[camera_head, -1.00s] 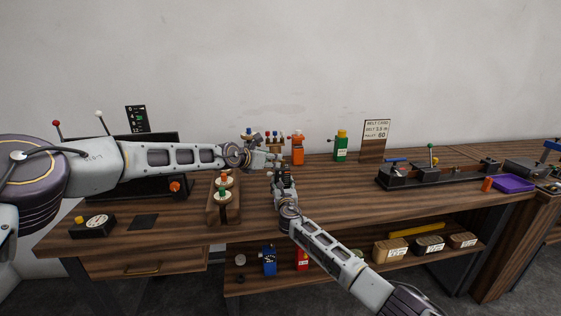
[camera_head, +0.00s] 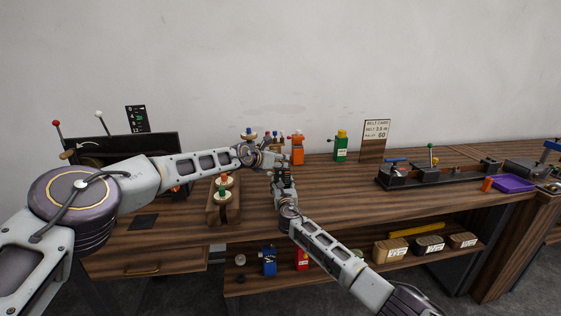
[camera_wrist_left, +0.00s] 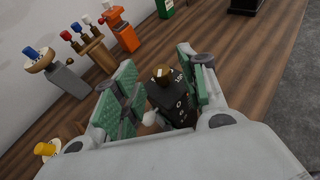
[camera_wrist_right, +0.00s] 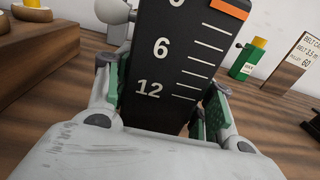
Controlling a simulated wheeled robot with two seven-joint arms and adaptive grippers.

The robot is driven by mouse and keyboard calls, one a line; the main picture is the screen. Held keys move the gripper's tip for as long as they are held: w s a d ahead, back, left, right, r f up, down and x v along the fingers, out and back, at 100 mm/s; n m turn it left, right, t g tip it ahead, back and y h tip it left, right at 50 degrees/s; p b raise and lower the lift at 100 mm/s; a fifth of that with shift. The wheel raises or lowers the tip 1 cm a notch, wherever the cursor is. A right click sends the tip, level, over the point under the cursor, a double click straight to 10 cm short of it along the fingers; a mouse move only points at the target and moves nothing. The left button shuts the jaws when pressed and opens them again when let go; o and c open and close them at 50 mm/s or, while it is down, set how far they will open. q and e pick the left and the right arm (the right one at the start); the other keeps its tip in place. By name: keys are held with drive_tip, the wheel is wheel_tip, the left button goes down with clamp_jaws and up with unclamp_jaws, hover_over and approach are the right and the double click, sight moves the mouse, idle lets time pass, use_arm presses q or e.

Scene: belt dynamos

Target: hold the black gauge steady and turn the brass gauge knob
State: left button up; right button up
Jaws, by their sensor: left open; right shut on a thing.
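The black gauge (camera_wrist_right: 170,65) fills the middle of the right wrist view, with white numbers, tick marks and an orange mark near its top. My right gripper (camera_head: 282,177) is shut on its lower part and holds it upright. In the left wrist view, the black gauge (camera_wrist_left: 183,103) shows from above between my left gripper's fingers. The gauge is mostly hidden in the head view.
An orange dynamo (camera_head: 297,150) and a green one (camera_head: 341,147) stand at the back of the bench. A wooden stand with colored pegs (camera_head: 224,205) is left of the grippers. A sign (camera_head: 375,140) stands behind. The bench right of the grippers has clear room.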

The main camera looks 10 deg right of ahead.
use_arm(q)
drive_tip(key=shift+x, duration=1)
drive_tip(key=shift+f, duration=0.1)
drive_tip(key=shift+c, duration=0.2)
clamp_jaws()
